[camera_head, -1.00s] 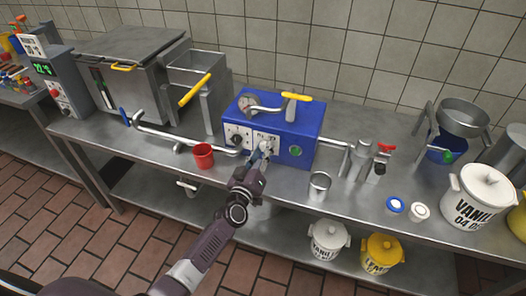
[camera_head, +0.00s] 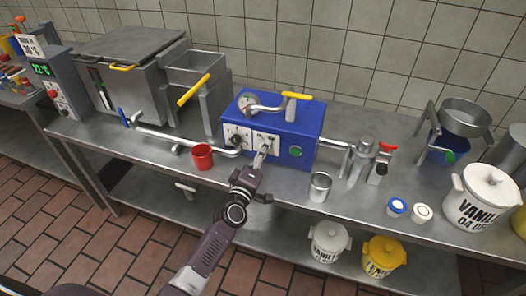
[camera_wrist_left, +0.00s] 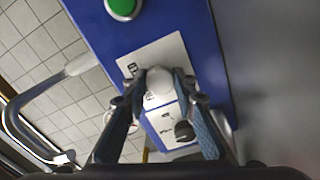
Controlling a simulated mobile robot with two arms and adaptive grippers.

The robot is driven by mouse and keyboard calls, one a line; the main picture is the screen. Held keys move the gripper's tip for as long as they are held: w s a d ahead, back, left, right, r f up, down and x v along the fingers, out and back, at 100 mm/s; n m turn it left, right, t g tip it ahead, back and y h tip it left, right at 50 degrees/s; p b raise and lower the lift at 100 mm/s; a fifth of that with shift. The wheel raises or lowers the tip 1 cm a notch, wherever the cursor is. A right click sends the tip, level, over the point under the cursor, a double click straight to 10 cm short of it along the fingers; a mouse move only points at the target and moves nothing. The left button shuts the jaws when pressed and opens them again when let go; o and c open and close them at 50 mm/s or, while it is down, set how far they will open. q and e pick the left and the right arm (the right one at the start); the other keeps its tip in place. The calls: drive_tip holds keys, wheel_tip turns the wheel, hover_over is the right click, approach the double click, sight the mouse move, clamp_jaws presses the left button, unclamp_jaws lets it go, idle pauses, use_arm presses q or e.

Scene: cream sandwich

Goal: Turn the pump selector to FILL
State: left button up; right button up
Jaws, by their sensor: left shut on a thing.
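The pump is a blue box (camera_head: 297,150) on the steel counter, with two white label plates on its front. The selector is a pale rounded knob (camera_wrist_left: 158,82) on the plate nearer the green button. My left gripper (camera_head: 262,157) is at that plate; in the left wrist view its fingers (camera_wrist_left: 163,88) are shut on the knob, one on each side. The label words are too small or covered to read, so I cannot tell the knob's setting. A black knob (camera_wrist_left: 184,131) sits on the other plate. My right gripper is not in view.
A green button (camera_head: 295,151) is right of the plates. A red cup (camera_head: 202,158) stands left of my gripper, under a pipe. A yellow-handled lever (camera_head: 297,96) tops the box. A steel cup (camera_head: 320,187) stands to the right near the counter's front.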

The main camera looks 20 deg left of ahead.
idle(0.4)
use_arm(q)
drive_tip(key=o, duration=1.2)
drive_tip(key=shift+c, duration=0.2)
drive_tip(key=shift+s, duration=0.2)
drive_tip(key=s, duration=1.1)
drive_tip(key=shift+s+a, duration=0.25)
drive_tip(key=shift+s, duration=0.05)
